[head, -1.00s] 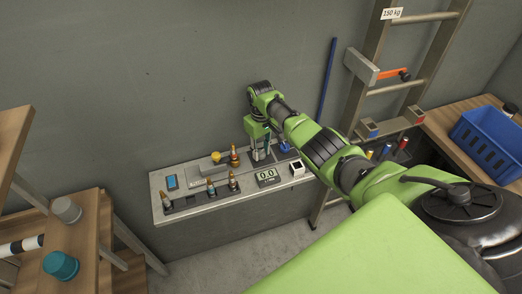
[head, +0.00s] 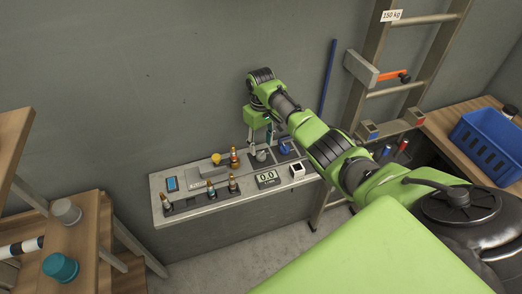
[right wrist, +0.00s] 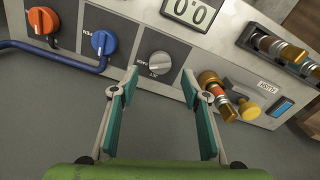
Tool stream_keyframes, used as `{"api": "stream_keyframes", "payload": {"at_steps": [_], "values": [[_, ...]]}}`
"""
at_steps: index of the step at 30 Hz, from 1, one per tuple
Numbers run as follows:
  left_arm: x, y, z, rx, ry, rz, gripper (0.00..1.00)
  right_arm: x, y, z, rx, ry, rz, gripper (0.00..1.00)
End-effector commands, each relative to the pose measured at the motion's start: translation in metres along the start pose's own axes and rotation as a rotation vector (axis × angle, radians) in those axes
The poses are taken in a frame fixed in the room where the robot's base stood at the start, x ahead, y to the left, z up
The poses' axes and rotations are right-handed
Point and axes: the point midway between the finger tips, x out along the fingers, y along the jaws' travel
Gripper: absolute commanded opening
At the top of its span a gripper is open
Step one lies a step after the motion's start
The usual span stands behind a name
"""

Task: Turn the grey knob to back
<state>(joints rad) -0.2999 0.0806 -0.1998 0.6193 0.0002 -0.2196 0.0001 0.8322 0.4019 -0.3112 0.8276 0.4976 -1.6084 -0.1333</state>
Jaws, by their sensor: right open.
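The grey knob (right wrist: 159,62) sits on a dark square plate on the grey panel, with small lettering beside it that I cannot read surely. In the head view the knob (head: 262,156) is below my right gripper (head: 260,132). In the right wrist view my right gripper (right wrist: 160,82) is open, its two teal-padded fingers apart and empty. The knob shows beyond and between the fingertips, apart from them. My left gripper is not in view.
A blue knob (right wrist: 103,42) and an orange knob (right wrist: 42,20) are beside the grey one. A display (head: 266,177) reads 0.0. Brass fittings (head: 234,156) stand on the panel. A ladder (head: 372,100) and blue crate (head: 487,143) are at the right.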

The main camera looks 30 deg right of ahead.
Motion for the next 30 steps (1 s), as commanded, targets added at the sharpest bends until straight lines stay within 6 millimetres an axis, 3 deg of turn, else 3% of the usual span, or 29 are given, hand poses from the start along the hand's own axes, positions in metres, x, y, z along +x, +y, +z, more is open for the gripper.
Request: {"api": "stream_keyframes", "payload": {"at_steps": [6,12,30], "values": [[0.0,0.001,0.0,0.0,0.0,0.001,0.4,-0.047,0.001,-0.001,0.0,0.004,0.001,0.42],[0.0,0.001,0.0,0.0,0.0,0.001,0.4,-0.068,0.001,0.0,0.001,0.001,0.0,0.42],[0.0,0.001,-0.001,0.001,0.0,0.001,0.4,-0.072,0.0,0.0,0.001,0.0,0.0,0.42]]}}
